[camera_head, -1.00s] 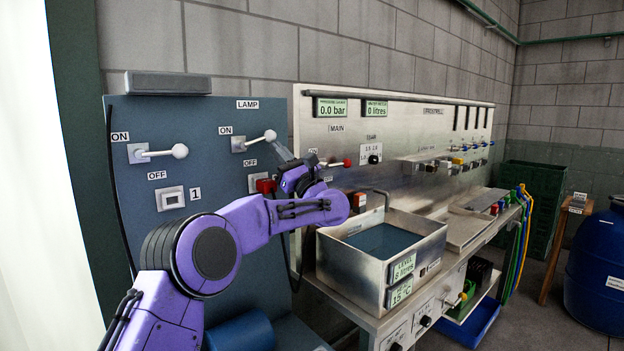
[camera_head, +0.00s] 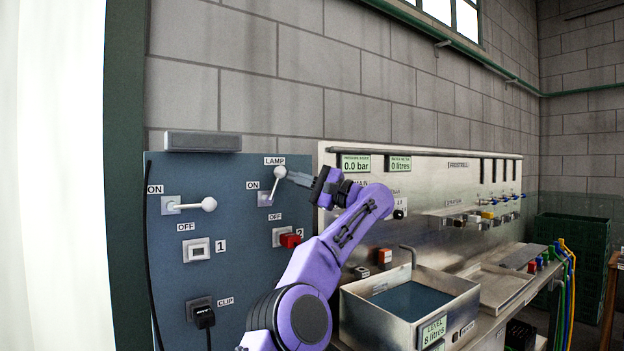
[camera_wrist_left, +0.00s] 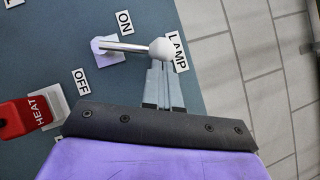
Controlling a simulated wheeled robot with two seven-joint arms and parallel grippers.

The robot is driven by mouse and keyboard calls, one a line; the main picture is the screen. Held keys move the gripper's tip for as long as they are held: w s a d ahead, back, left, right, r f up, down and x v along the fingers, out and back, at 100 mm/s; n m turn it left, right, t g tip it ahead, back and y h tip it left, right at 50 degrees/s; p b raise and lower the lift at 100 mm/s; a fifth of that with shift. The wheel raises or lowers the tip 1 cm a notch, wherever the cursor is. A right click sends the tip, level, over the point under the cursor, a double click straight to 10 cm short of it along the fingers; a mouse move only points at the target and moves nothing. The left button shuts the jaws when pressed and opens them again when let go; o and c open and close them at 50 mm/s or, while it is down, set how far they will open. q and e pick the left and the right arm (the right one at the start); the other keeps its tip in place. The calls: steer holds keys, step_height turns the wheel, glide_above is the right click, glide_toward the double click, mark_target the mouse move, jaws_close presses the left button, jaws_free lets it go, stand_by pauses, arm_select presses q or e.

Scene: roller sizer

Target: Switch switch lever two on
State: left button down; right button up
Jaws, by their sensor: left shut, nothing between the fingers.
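Switch lever two (camera_head: 273,185) is the right-hand lever on the blue panel (camera_head: 225,260), between its ON and OFF labels and below the LAMP label. Its white ball knob points steeply up and slightly right. My left gripper (camera_head: 290,177) is shut and empty, reaching in from the right with its fingertips at the knob. In the left wrist view, the lever (camera_wrist_left: 130,47) shows its metal rod and ball, and my shut gripper (camera_wrist_left: 163,75) ends right at the ball; whether they touch is hard to tell. My right gripper is not in view.
Lever one (camera_head: 195,205) points right on the panel's left side. A red HEAT switch (camera_head: 289,239) sits below lever two; it also shows in the wrist view (camera_wrist_left: 28,116). A steel bench with a water tank (camera_head: 410,300) stands to the right.

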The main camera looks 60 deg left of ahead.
arm_select(q)
steer(key=shift+s+r+n+h+p, duration=0.35)
steer(key=shift+n+h+p, duration=0.1)
steer(key=shift+n, duration=0.2)
steer(key=shift+s+r+n+h+p, duration=0.25)
steer(key=shift+r+n+h+p, duration=0.15)
steer(key=shift+n, duration=0.25)
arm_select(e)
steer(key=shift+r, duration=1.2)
arm_select(q)
steer(key=shift+f, duration=0.15)
steer(key=b+v, duration=0.2)
steer(key=v, duration=0.8)
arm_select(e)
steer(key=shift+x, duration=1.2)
arm_select(q)
steer(key=shift+s+f, duration=0.1)
